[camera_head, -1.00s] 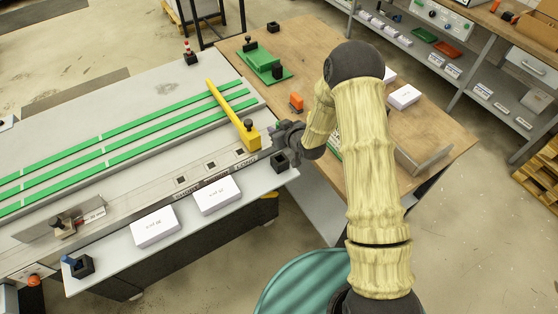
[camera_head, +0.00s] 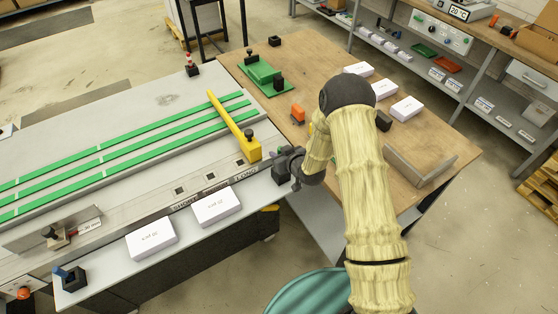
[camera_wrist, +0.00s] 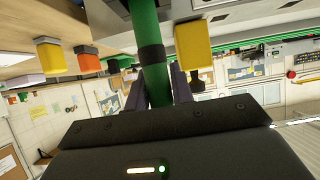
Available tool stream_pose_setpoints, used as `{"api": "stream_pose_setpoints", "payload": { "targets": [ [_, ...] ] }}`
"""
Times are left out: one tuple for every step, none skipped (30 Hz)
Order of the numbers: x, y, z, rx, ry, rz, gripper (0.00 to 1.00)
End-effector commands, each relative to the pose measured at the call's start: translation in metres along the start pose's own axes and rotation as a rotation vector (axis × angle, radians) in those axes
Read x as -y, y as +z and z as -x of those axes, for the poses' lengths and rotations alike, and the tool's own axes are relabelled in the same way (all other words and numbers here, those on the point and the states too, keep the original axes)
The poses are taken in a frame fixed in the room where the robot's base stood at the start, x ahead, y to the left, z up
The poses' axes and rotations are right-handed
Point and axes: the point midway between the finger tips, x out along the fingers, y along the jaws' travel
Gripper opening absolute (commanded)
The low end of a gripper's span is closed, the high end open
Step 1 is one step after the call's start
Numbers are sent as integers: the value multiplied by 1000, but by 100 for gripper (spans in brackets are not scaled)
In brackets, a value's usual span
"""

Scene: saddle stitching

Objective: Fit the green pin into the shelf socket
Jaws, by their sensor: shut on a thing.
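My gripper (camera_head: 287,160) is at the right end of the machine's front shelf (camera_head: 185,245), over the dark shelf socket (camera_head: 279,175), which it partly hides. In the wrist view my gripper (camera_wrist: 158,85) is shut on the green pin (camera_wrist: 158,88), a green cylinder with a black band. The pin runs up past the top edge of that view, so its far end is out of sight. I cannot tell whether it is in the socket. The pin is not clear in the head view.
A yellow bar (camera_head: 235,125) with a black knob stands just left of my gripper. White boxes (camera_head: 217,206) lie on the shelf. A socket with a blue pin (camera_head: 70,278) is at its left end.

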Motion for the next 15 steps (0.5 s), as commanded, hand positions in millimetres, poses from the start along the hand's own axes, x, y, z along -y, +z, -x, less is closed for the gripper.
{"api": "stream_pose_setpoints", "payload": {
  "targets": [
    [0,14,-7,2,-1,0,0],
    [0,18,-10,1,0,0,0],
    [0,22,-12,0,0,0,0],
    [0,24,-14,-1,0,1,0],
    [0,26,-15,-2,0,1,0],
    [0,26,-15,-2,0,1,0],
    [0,26,-15,-2,0,1,0],
    [0,26,-15,-2,0,1,0],
    [0,25,-14,-3,0,1,0],
    [0,25,-14,-3,0,1,0],
    [0,25,-14,-3,0,1,0],
    [0,25,-14,-2,0,1,0],
    [0,25,-14,-2,0,0,25],
    [0,25,-14,-1,0,0,31],
    [0,25,-14,-1,0,0,39]
  ]
}}
